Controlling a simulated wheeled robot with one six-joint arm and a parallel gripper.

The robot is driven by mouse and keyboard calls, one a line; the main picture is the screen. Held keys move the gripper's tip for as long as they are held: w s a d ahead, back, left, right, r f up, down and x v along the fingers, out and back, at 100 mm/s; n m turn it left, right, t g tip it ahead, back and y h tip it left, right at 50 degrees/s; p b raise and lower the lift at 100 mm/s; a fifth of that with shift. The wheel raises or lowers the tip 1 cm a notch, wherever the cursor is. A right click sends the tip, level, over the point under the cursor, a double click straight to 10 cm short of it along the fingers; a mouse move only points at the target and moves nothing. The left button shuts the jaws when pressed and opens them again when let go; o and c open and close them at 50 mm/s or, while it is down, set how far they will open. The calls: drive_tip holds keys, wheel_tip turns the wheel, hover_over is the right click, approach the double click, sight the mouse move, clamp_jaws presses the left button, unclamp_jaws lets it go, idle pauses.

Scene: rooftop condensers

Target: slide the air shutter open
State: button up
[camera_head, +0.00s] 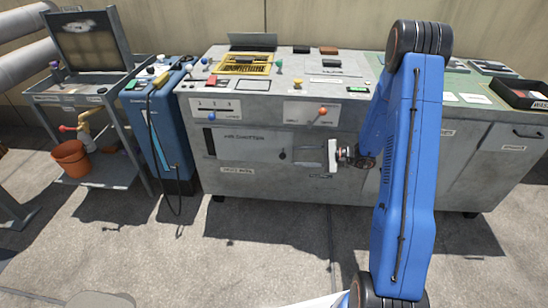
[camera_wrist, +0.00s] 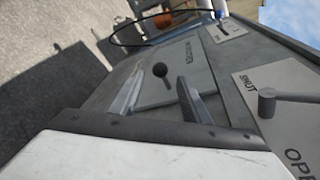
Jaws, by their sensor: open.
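The air shutter (camera_head: 245,142) is a flat grey labelled panel on the front of the grey cabinet, with a dark gap at its left edge. Its round dark knob (camera_head: 282,155) sits near the panel's right end. My gripper (camera_head: 312,158) is right of the knob, in front of the cabinet face. In the wrist view the shutter panel (camera_wrist: 200,62) lies ahead, and the knob (camera_wrist: 160,70) appears between the two spread fingers, beyond their tips. The gripper is open and empty, with no visible contact with the knob.
Above the shutter are a blue-knobbed slider (camera_head: 211,117) and an orange-knobbed lever (camera_head: 322,111). A SHUT/OPEN plate with a grey lever (camera_wrist: 268,100) is close to the right finger in the wrist view. A blue unit (camera_head: 160,135) and cart with an orange bucket (camera_head: 70,158) stand left. Floor in front is clear.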

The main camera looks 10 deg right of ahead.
sight(274, 156)
drive_tip(key=x, duration=1.2)
drive_tip(key=shift+c, duration=0.6)
drive_tip(key=shift+d, duration=0.15)
clamp_jaws()
